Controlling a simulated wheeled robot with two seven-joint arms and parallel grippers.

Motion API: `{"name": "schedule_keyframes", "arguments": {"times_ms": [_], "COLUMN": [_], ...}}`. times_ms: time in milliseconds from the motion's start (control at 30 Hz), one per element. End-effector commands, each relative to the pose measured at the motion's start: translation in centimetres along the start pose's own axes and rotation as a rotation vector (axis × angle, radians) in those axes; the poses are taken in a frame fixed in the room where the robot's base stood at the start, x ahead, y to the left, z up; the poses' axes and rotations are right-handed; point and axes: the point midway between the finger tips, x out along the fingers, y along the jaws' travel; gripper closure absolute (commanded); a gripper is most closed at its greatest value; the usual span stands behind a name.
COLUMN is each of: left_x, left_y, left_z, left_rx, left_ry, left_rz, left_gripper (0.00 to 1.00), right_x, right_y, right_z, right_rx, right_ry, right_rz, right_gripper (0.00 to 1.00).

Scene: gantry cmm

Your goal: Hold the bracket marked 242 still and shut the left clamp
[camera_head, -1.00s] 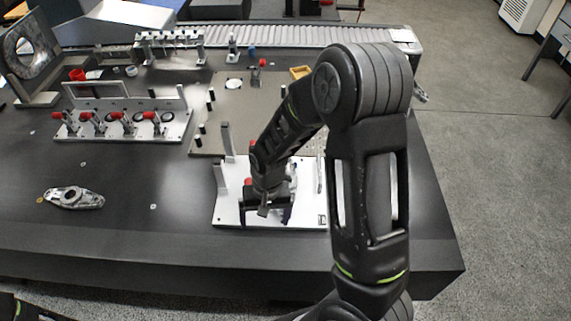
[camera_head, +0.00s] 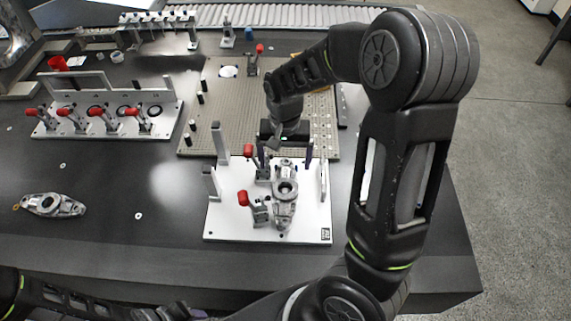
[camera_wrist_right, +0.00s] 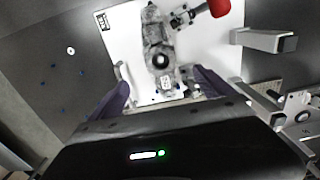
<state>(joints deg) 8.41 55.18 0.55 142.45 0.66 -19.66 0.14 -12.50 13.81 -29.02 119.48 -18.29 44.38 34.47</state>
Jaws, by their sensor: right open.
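Two clamps, one red-handled (camera_head: 262,172) farther back and one red-handled (camera_head: 259,209) nearer, stand left of the bracket; I cannot tell whether either is shut. My right gripper (camera_head: 284,153) is open and empty at the back end of the bracket. My left arm enters at the bottom left; its gripper end (camera_head: 172,312) is cut off by the frame.
Another bracket (camera_head: 52,205) lies on the dark table at the left. A rack with several red-handled clamps (camera_head: 165,128) stands behind it. A perforated plate (camera_head: 222,92) lies behind the fixture. Grey posts (camera_head: 210,184) rise at the fixture's left edge.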

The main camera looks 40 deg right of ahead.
Motion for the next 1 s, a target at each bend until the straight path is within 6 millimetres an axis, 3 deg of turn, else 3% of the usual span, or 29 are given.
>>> {"name": "schedule_keyframes", "arguments": {"times_ms": [33, 400, 1000], "left_x": [1.3, 5.6, 5.7], "left_y": [-0.5, -1.5, -1.4], "left_z": [-0.1, -0.5, -0.6], "left_rx": [0.001, 0.011, 0.013], "left_ry": [0.002, 0.015, 0.019], "left_rz": [0.002, 0.018, 0.02], "left_gripper": [0.64, 0.64, 0.64], "right_x": [1.4, 6.4, 7.3], "right_y": [0.0, 0.0, 0.0], "right_z": [0.0, 0.0, 0.1], "right_rx": [-0.001, -0.001, -0.001], "right_ry": [0.0, 0.0, -0.002], "right_rz": [0.0, 0.0, 0.001], "right_gripper": [0.08, 0.08, 0.08]}}
